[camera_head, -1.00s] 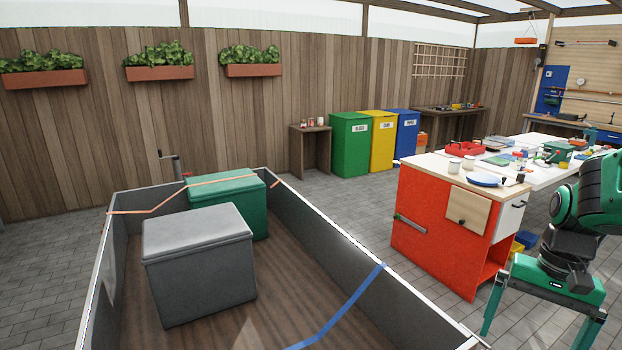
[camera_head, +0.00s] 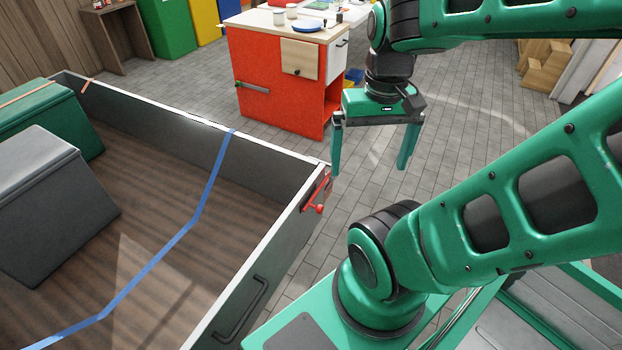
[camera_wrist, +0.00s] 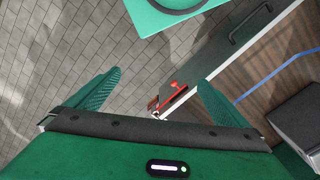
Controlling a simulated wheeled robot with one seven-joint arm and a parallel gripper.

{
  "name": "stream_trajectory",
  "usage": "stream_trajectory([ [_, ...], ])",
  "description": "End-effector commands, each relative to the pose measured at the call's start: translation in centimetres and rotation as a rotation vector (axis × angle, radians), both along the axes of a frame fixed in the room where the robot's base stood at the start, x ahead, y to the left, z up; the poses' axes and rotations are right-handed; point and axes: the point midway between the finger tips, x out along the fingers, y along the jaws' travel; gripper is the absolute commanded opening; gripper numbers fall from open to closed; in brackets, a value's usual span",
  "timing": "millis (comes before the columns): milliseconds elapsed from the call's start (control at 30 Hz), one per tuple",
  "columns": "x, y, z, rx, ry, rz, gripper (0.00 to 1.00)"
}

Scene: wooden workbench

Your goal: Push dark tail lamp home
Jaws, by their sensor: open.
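The trailer holds a grey box (camera_head: 50,205) and a green box (camera_head: 45,120), with a blue strap (camera_head: 165,250) across its bed. A red workbench (camera_head: 275,85) stands behind. Paved floor (camera_head: 455,135) around my gripper is clear.

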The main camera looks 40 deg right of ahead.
Motion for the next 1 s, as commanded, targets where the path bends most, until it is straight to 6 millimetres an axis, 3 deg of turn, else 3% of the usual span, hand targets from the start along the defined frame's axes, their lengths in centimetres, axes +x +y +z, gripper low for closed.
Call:
stream_trajectory([
  [200,1.3,0.0,-0.5,0.000,0.015,0.000,1.00],
  [367,0.3,-0.2,-0.1,0.000,0.006,-0.002,0.62],
  [600,3.3,-2.5,-1.8,0.021,0.054,-0.002,0.04],
  [633,3.7,-2.9,-2.1,0.027,0.061,0.000,0.00],
  [1000,8.1,-8.0,-8.4,0.151,0.098,0.005,0.00],
])
